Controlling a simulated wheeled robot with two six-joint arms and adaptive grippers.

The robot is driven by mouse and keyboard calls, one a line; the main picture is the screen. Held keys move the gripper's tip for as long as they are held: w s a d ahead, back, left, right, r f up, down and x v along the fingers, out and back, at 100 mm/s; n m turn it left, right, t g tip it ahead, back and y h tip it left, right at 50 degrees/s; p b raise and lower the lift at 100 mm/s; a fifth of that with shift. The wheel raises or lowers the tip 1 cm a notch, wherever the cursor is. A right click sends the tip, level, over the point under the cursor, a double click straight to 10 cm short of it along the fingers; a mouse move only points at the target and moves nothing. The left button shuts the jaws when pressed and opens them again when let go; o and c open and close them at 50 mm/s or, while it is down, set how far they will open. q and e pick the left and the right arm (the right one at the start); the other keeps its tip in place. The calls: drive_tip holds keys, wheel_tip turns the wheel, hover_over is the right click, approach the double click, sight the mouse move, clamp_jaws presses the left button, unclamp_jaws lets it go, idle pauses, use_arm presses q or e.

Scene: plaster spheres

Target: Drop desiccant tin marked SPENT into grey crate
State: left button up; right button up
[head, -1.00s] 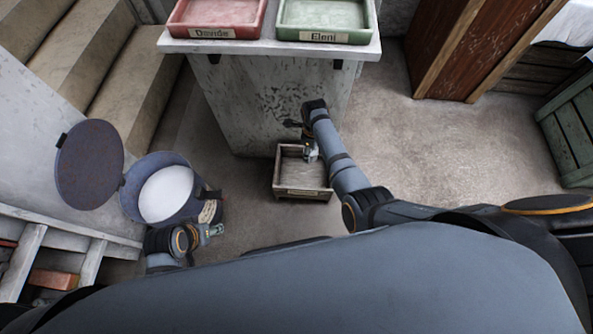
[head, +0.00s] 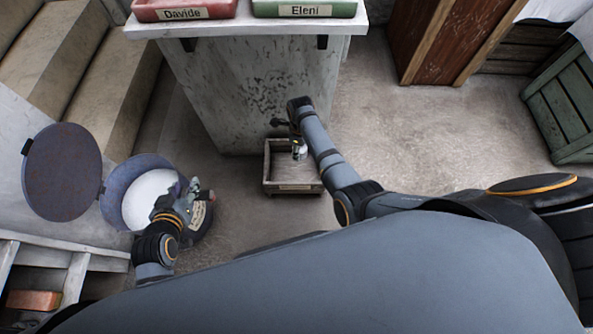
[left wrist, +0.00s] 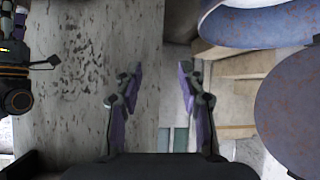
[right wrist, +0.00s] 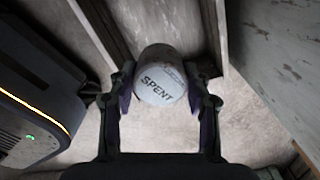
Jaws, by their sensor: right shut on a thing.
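The desiccant tin (right wrist: 160,84), a pale round-faced tin printed SPENT, is between the fingers of my right gripper (right wrist: 164,92), which is shut on it. In the head view the tin (head: 299,150) is over the grey crate (head: 293,187), an open box on the floor at the foot of the pale pedestal. I cannot tell whether the tin touches the crate's bottom. My left gripper (left wrist: 160,88) is open and empty. In the head view it is beside the blue drum, and the drum's white content shows behind it.
The blue drum (head: 112,208) with white content stands at the left, its round lid (head: 62,172) open. Red (head: 150,13) and green (head: 262,8) trays labelled Davide and Eleni sit on the pedestal (head: 215,100). Stairs rise at the left.

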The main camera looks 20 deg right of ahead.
drive_tip(key=shift+f+b, duration=0.95)
drive_tip(key=shift+b, duration=0.05)
use_arm(q)
drive_tip(key=w+r+t, duration=0.3)
drive_tip(key=r+t, duration=0.1)
drive_tip(key=r, duration=0.6)
drive_tip(key=w+r+t, duration=0.4)
drive_tip(key=r+t, duration=0.1)
drive_tip(key=r, duration=0.4)
drive_tip(key=shift+a+r, duration=0.35)
use_arm(e)
drive_tip(key=o, duration=1.3)
wheel_tip(320, 180, up, 7)
drive_tip(key=shift+r, duration=0.2)
